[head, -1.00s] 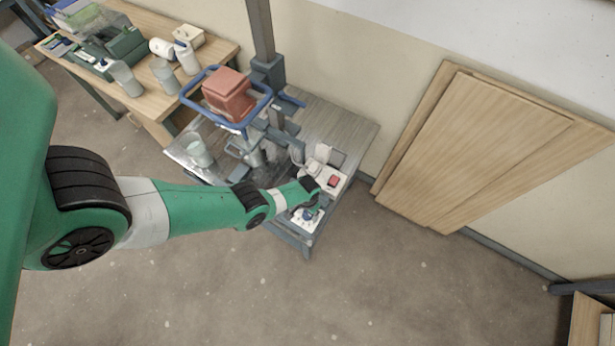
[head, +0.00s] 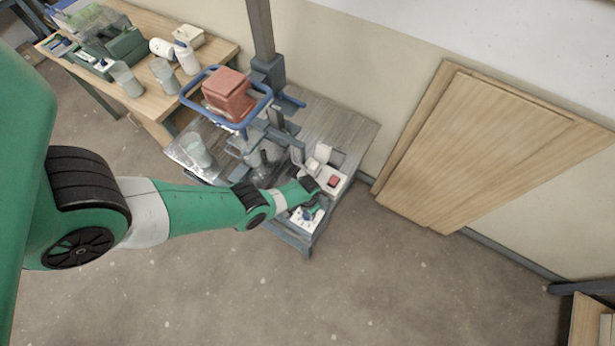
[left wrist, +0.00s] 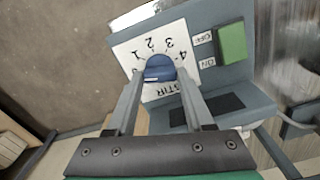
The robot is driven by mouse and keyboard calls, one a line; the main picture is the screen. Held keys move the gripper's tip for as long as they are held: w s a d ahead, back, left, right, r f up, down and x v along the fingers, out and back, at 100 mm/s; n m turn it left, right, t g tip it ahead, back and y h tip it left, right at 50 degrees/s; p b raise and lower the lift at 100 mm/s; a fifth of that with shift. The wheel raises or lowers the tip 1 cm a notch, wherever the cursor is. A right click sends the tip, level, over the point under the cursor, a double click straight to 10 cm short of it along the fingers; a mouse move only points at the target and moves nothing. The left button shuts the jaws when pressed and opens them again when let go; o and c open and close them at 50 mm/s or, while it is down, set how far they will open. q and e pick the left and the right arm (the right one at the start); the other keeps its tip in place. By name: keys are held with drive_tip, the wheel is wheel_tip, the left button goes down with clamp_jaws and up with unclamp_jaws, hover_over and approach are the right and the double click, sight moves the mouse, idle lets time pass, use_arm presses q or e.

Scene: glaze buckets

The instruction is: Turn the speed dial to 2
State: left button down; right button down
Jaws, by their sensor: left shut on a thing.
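The speed dial is a blue knob (left wrist: 160,68) on a white plate (left wrist: 125,52) printed with 1, 2, 3, 4 and STIR, seen in the left wrist view. My left gripper (left wrist: 158,76) has its two fingers on either side of the knob and is shut on it. A small pale mark shows on the knob's near side; I cannot tell which number it points to. In the head view the left gripper (head: 311,209) is over the white dial plate (head: 304,222) at the stand's front corner, with the knob mostly covered. My right gripper is not in view.
Beside the dial is a control box with a red switch (head: 333,181); the wrist view shows a green switch (left wrist: 232,42) near OFF and ON. A clear cup (head: 197,150) and a blue-framed mixer (head: 228,95) stand behind. Boards (head: 480,150) lean on the wall.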

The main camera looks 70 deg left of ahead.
use_arm(q)
drive_tip(key=m, duration=0.7)
drive_tip(key=shift+m, duration=0.4)
drive_tip(key=m, duration=0.7)
idle(0.4)
drive_tip(key=shift+c, duration=1.4)
unclamp_jaws()
drive_tip(key=shift+r, duration=0.1)
